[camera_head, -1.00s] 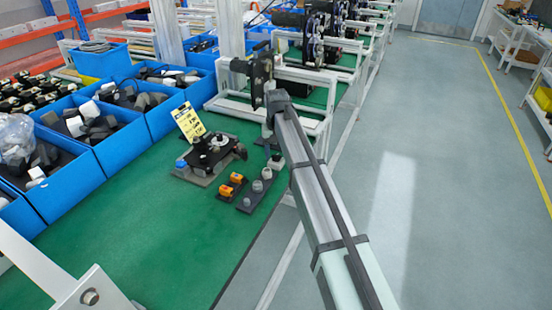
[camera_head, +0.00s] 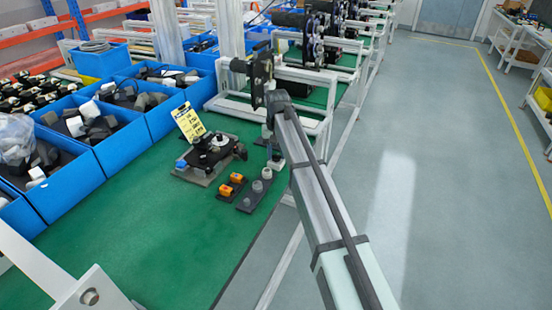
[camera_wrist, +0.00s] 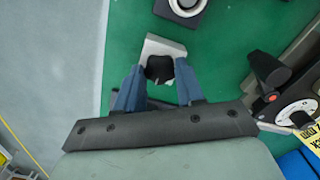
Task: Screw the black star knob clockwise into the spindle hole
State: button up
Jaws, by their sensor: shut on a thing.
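The black star knob (camera_wrist: 159,68) sits between the two blue fingers of my gripper (camera_wrist: 160,82) in the wrist view. My gripper is shut on it. Directly below is a pale block (camera_wrist: 164,45); I cannot tell whether the knob still touches it. In the head view my gripper (camera_head: 272,147) points down above the same block (camera_head: 276,164), and the knob is hidden there. The black coder (camera_head: 212,151) stands on a grey plate to the left with a yellow label; it shows partly in the wrist view (camera_wrist: 297,111). The spindle hole cannot be made out.
A dark rack (camera_head: 246,204) with grey round pieces and another with orange blocks (camera_head: 231,186) lie in front of the coder. Blue bins (camera_head: 80,165) line the left. A metal frame (camera_head: 262,106) stands behind. The green bench top is clear towards the front.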

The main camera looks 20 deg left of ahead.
aim_at(277, 157)
jog(key=shift+r, duration=2.25)
jog(key=shift+s+d, duration=0.15)
jog(key=shift+d, duration=0.1)
jog(key=s+d+r+m, duration=0.1)
jog(key=d+r+m, duration=0.25)
jog(key=d, duration=1.65)
jog(key=d+r+m, duration=0.3)
jog(key=d+m, duration=0.1)
jog(key=d, duration=1.6)
jog(key=shift+s+a+f+n, duration=0.75)
jog(key=shift+s+a+n, duration=0.85)
jog(key=shift+a, duration=8.8)
jog(key=shift+s+a+f+n, duration=0.85)
jog(key=shift+s+a, duration=1.45)
jog(key=shift+a, duration=8.15)
jog(key=shift+s+a+f+n, duration=0.7)
jog(key=shift+s+a+n, duration=0.95)
jog(key=shift+a, duration=8.75)
